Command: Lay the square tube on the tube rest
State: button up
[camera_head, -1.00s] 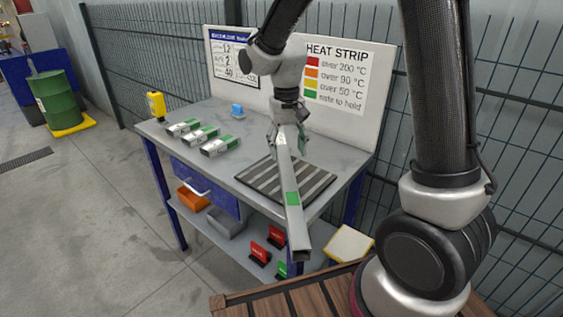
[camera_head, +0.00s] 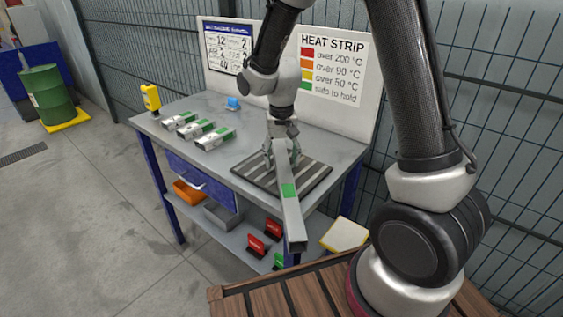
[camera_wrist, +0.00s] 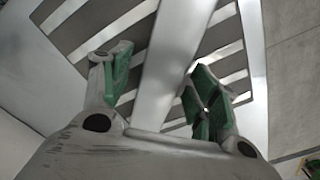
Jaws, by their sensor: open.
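The grey square tube (camera_head: 292,212) has a green patch on its side and lies over the striped tube rest (camera_head: 250,175), its near end sticking out past the table's front edge. My gripper (camera_head: 281,152) is low over the rest, at the tube's far part. In the wrist view the tube (camera_wrist: 170,70) runs between the green-padded fingers of my gripper (camera_wrist: 163,75), which stand apart with gaps beside it. The dark and light slats of the rest (camera_wrist: 90,35) show under it. Whether the tube touches the slats along its length is hard to tell.
Several short tube pieces with green patches (camera_head: 212,140) lie on the table's left part, by a yellow bottle (camera_head: 151,98) and a small blue object (camera_head: 233,103). A heat strip sign (camera_head: 333,70) stands behind. Bins and red stands (camera_head: 256,247) sit on the lower shelf.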

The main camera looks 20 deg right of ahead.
jog(key=shift+c, duration=0.4)
grip_shut()
